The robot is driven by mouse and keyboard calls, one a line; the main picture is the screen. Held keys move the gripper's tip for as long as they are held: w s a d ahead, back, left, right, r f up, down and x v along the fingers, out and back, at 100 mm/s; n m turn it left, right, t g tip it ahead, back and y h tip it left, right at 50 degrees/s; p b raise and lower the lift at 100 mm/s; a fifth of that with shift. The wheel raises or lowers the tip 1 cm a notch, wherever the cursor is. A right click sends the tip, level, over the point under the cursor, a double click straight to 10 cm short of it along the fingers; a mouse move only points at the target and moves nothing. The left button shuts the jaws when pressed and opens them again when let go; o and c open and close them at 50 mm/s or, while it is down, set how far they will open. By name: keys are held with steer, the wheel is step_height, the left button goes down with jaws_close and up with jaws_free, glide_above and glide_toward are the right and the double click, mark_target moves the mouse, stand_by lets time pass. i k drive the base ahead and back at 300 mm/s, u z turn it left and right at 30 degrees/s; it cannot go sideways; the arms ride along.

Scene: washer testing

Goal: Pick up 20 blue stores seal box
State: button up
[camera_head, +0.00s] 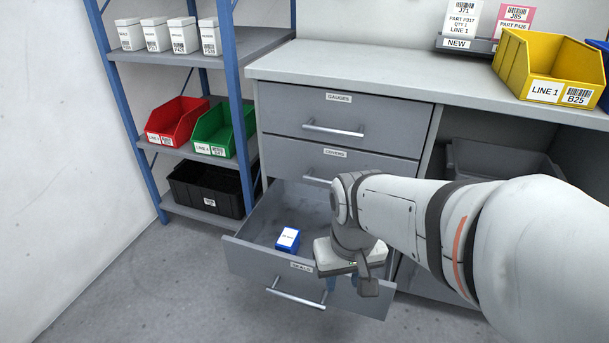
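A small blue box (288,239) with a white label lies in the open bottom drawer (240,257), near its front left. The label is too small to read. My gripper (352,283) is over the right part of the drawer, to the right of the blue box and apart from it in the picture. Its body hides the drawer inside there. One grey finger shows plainly, pointing down; the other is not clear. Bits of blue show beside and under the gripper, and I cannot tell what they are. I cannot tell how far the fingers are apart.
Two closed drawers (375,118) are above the open one. A shelf rack (232,95) stands at left with a red bin (178,118), a green bin (222,130) and a black crate (205,190). A yellow bin (530,60) stands on the worktop (370,75). The floor at front left is clear.

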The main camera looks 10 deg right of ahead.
mark_target(288, 241)
steer(key=z, duration=2.75)
steer(key=k, duration=1.2)
steer(key=u, duration=1.65)
steer(key=i, duration=1)
steer(key=u, duration=0.2)
